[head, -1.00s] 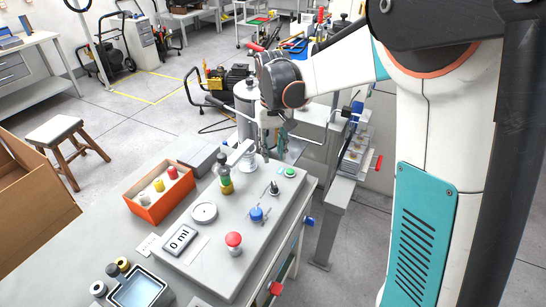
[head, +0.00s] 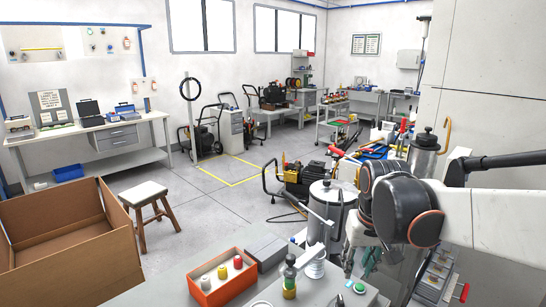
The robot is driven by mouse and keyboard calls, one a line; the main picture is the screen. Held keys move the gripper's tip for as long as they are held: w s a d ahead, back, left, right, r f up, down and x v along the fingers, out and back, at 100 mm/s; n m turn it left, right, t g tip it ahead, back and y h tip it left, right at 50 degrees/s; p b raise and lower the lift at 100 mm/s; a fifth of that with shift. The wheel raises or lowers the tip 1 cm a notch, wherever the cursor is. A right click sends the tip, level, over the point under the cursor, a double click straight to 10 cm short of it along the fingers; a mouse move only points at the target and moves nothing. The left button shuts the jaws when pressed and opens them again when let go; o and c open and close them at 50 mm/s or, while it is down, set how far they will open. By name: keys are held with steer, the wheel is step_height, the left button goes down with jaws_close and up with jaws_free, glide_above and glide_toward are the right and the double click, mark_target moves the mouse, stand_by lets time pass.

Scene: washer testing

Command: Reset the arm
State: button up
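My arm comes in from the right edge in the head view, with white links and dark grey joints. It bends down at a dark wrist joint over the back of the grey test bench (head: 322,290). My gripper (head: 362,262) hangs below that wrist, in front of the metal cylinders. It is small and partly covered by the arm, so I cannot tell how its fingers stand. I see no object clearly held in it.
An orange box (head: 222,281) with red and yellow pieces sits left of the bottle. A metal cylinder (head: 331,218) stands close behind my gripper. A large cardboard box (head: 75,253) and a stool (head: 150,208) are at the left. Open floor lies beyond the bench.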

steer(key=s+t, duration=0.4)
steer(key=s, duration=1.2)
steer(key=shift+r+t, duration=0.25)
steer(key=shift+t, duration=0.15)
